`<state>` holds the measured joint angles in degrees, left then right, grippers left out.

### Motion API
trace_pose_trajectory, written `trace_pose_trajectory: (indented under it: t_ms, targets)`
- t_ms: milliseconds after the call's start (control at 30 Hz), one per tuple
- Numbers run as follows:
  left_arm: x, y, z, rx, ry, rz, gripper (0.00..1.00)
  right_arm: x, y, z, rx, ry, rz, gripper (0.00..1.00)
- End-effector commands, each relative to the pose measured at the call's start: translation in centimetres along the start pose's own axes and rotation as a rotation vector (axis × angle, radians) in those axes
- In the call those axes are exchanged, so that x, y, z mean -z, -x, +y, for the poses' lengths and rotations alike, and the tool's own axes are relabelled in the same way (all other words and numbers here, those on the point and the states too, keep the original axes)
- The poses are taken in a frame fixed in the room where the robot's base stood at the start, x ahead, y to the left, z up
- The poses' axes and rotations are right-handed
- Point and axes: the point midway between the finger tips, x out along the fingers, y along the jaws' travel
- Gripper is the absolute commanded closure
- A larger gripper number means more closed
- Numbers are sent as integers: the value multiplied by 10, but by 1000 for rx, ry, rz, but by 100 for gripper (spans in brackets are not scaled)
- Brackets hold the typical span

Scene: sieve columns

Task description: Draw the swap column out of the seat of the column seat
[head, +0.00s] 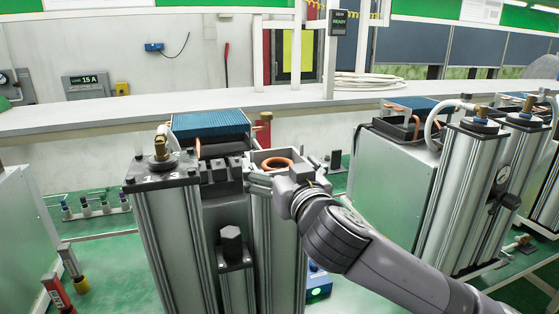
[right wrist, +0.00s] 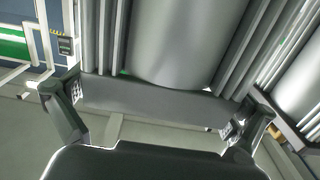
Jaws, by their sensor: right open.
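The silver column with an open square top and an orange ring inside, which looks like the swap column (head: 275,240), stands upright right of the left capped column. Its lower end and the seat are out of sight in the head view. My right gripper (head: 274,182) is at its upper part, near the top edge. In the right wrist view, my right gripper (right wrist: 152,108) has its fingers apart, one on each side of a grey metal block (right wrist: 150,100) below a rounded silver face. I cannot tell whether the pads touch it. My left gripper is not in view.
A capped column (head: 165,230) with a brass fitting stands close on the left, with a blue finned block (head: 210,124) behind. A short black-topped post (head: 232,248) stands in front. More columns (head: 470,190) stand at the right. A long white shelf (head: 110,117) runs behind.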

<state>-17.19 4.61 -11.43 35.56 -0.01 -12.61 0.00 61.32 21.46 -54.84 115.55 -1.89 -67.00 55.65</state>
Motion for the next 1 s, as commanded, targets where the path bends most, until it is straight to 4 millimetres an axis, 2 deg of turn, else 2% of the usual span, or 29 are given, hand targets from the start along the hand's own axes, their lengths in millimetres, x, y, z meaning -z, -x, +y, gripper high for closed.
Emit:
trace_pose_trajectory:
  t_ms: [333, 1000]
  targets:
    - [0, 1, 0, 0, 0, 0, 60, 0, -3, 0, 1, 0, 0, 1]
    - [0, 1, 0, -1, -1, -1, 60, 0, -3, 0, 1, 0, -1, 45]
